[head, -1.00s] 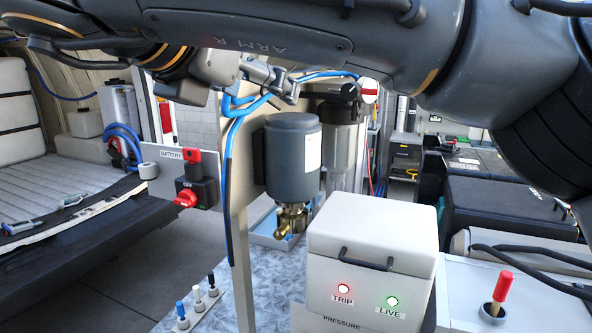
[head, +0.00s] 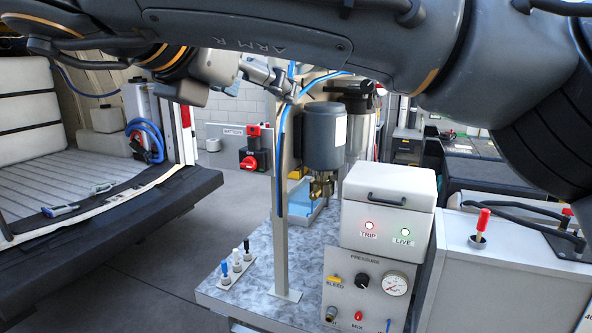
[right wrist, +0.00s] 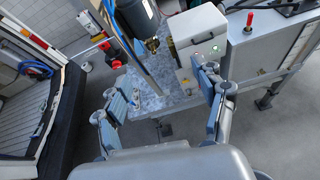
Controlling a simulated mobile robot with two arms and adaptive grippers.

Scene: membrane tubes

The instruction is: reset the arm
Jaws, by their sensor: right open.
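My right arm (head: 270,35), marked ARM R, stretches across the top of the head view, bent and raised. Its gripper (head: 272,78) shows small at the left end of the arm, in front of the pump post. In the right wrist view the right gripper (right wrist: 165,98) is open, its two padded fingers wide apart with nothing between them. Behind the gap lie the bench top and floor. My left gripper is in neither view.
A bench (head: 250,265) carries a dark pump cylinder (head: 325,137), a white box (head: 388,210) with TRIP and LIVE lamps, and a pressure panel (head: 365,285). A van bed (head: 120,205) stands at left. A grey cabinet (head: 500,270) is at right. Open floor lies between van and bench.

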